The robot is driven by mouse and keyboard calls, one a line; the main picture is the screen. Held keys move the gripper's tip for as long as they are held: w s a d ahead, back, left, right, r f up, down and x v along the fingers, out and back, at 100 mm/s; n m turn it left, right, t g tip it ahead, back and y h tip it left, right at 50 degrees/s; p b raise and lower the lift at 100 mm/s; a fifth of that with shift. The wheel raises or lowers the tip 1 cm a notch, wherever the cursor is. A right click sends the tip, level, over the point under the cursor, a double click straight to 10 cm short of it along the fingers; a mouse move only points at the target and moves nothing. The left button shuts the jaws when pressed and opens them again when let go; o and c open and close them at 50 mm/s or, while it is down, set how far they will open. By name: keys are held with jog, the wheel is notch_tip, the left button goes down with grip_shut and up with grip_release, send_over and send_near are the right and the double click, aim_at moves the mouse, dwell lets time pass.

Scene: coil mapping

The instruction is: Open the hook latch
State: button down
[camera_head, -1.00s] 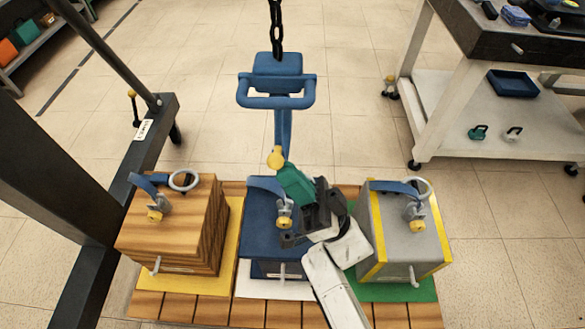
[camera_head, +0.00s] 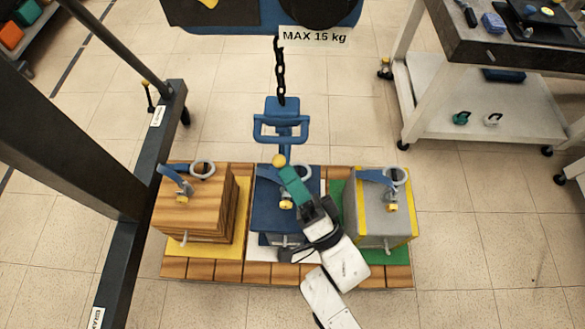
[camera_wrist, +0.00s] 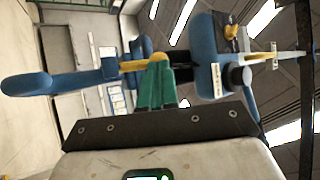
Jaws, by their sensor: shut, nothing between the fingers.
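The blue lifting hook (camera_head: 281,108) hangs on a dark chain above the middle blue box. In the wrist view its blue body (camera_wrist: 207,60) is at the right and a curved blue arm (camera_wrist: 82,80) reaches left. A yellow latch piece (camera_wrist: 140,63) crosses beside that arm. In the head view a yellow round end (camera_head: 278,160) shows just above my fingers. My gripper (camera_head: 285,172) has green fingers, shut and empty. In the wrist view my fingertips (camera_wrist: 158,62) overlap the latch's near end; I cannot tell whether they touch it.
A blue box (camera_head: 268,222) stands below the hook, between a wooden box (camera_head: 190,212) and a grey box with yellow edges (camera_head: 372,224). Each has a blue arm and a ring on top. A dark frame (camera_head: 120,240) stands left. A white cart (camera_head: 470,105) stands right.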

notch_tip(320, 180, up, 7)
jog(key=w+m+g+h+p, duration=0.1)
jog(key=w+m+h+p, duration=0.1)
jog(key=p, duration=0.4)
jog(key=shift+w+m+h+p, duration=0.3)
jog(key=shift+w+m, duration=0.1)
jog(key=shift+w, duration=0.05)
jog(key=shift+r, duration=0.15)
